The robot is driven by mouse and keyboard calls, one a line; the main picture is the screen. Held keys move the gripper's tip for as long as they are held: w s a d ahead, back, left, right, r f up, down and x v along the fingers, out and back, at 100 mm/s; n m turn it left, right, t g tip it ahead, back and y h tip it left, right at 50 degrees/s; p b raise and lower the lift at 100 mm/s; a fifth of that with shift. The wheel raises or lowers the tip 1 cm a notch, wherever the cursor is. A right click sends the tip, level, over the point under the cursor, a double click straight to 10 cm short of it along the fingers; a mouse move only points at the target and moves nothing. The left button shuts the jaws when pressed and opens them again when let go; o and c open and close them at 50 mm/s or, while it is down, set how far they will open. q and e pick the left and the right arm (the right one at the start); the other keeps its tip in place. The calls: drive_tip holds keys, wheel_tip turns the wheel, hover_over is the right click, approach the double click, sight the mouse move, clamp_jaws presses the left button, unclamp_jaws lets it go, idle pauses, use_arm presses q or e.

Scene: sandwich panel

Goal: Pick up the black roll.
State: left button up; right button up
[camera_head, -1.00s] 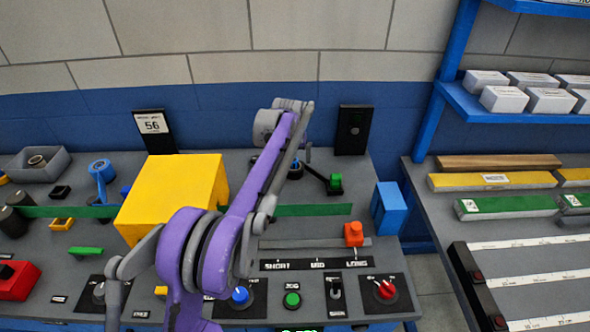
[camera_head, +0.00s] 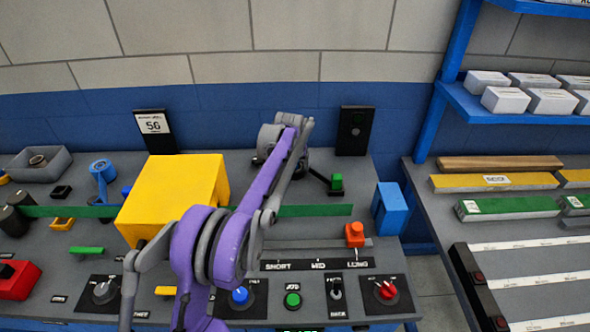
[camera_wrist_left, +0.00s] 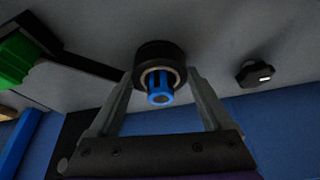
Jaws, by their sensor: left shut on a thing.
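The black roll (camera_wrist_left: 158,53) shows in the left wrist view as a dark ring with a pale inner rim. A blue slotted post (camera_wrist_left: 160,90) stands in its centre. My left gripper (camera_wrist_left: 162,74) has one finger on each side of the roll and is shut on it. The roll seems to be still around the post; I cannot tell whether it is lifted. In the head view my purple left arm covers the gripper and most of the roll. My right gripper is not in view.
A yellow box (camera_head: 172,198) stands left of my arm, with a green strip (camera_head: 318,210) running along the bench. A green button on a black arm (camera_head: 336,184) and a blue block (camera_head: 390,208) are to the right. Knobs and an orange slider (camera_head: 355,235) line the front.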

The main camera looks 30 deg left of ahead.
use_arm(q)
drive_tip(key=shift+c, duration=0.6)
wheel_tip(320, 180, up, 10)
drive_tip(key=shift+p, duration=0.55)
